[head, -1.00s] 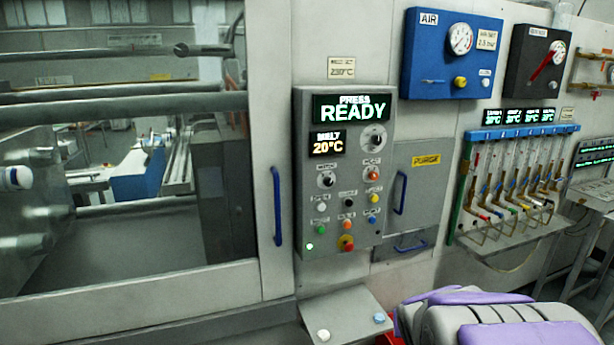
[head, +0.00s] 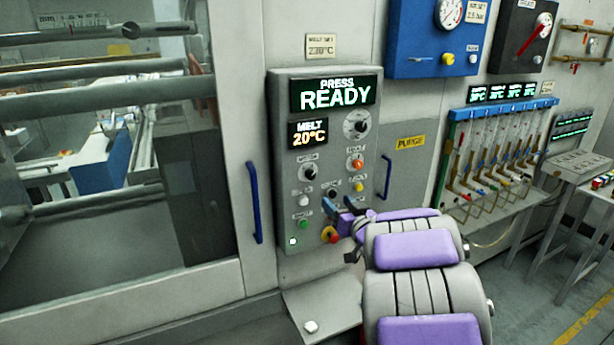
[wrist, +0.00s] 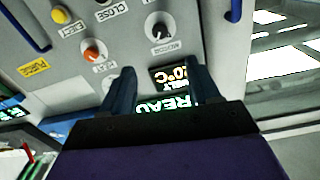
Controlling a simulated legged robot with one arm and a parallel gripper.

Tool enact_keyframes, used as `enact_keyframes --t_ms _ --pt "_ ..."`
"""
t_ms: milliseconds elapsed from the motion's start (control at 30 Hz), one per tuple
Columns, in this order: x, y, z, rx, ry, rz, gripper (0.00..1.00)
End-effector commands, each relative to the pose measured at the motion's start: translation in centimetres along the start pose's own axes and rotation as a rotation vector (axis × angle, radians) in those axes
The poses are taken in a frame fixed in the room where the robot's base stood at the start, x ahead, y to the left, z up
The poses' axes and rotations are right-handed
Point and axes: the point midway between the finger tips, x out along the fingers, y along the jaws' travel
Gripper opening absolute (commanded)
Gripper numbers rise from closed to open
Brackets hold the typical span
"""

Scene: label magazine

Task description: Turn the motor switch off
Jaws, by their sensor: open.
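The motor switch (head: 310,172) is a black rotary knob on a pale round base, on the left of the grey control panel (head: 283,120) under the MELT display. The wrist view, turned upside down, shows this knob (wrist: 158,32) beside the word MOTOR. I cannot tell its setting. My gripper (head: 341,206) is in front of the panel's lower right part, below and right of the knob in the head view. In the wrist view the two blue fingers (wrist: 159,76) are apart with nothing between them. The knob is beyond the fingertips, untouched.
An orange knob (head: 357,164) and a larger black knob (head: 355,125) are close on the right. Blue handles (head: 254,203) flank the panel. A small shelf (head: 330,312) juts out below.

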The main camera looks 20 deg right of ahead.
Motion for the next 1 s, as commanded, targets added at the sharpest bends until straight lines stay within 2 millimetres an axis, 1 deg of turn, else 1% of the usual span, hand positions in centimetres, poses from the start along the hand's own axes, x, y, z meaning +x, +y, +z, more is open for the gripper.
enact_keyframes --t_ms 400,500,700,1000 --pt "6.5 -0.1 0.3 -0.003 -0.004 0.000 0.61" --pt "8.0 -0.2 0.1 -0.004 0.001 -0.001 0.61" --pt "10.9 0.0 0.2 -0.002 -0.001 0.000 0.61" --pt "14.6 0.0 0.2 -0.002 -0.001 0.001 0.61"
